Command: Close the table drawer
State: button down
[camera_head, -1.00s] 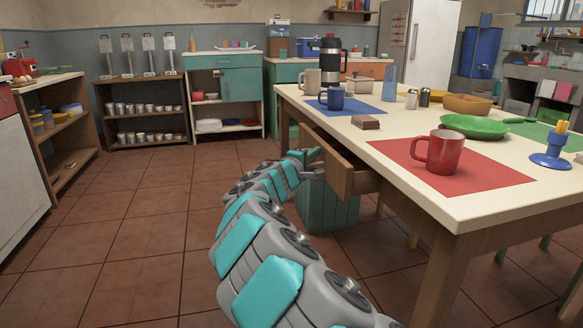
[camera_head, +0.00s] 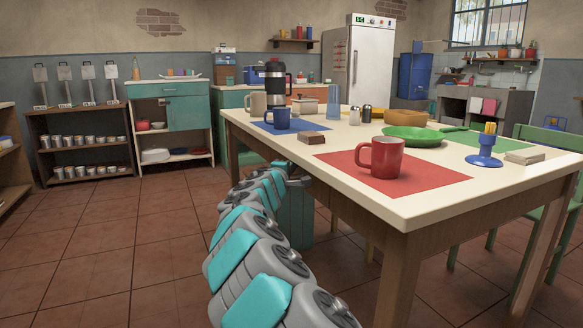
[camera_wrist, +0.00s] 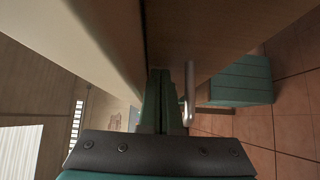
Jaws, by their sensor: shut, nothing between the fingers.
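The table (camera_head: 490,178) has a cream top and brown wooden sides. In the head view no drawer box sticks out from its left side now; the drawer looks flush or nearly so, though my arm and the table edge hide much of it. In the wrist view the brown drawer front (camera_wrist: 215,30) fills the upper right, with a metal bar handle (camera_wrist: 189,95) on it. My gripper (camera_wrist: 165,78) is shut and empty, its fingers up against or very close to the drawer front beside the handle. In the head view my gripper (camera_head: 300,181) is at the table's left side.
A teal bin (camera_head: 296,218) stands on the floor below my gripper. A red mug (camera_head: 382,158), a blue mug (camera_head: 276,117) and a green plate (camera_head: 415,136) stand on the table. The tiled floor (camera_head: 130,225) to the left is clear.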

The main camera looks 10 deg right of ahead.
jog(key=shift+d, duration=0.3)
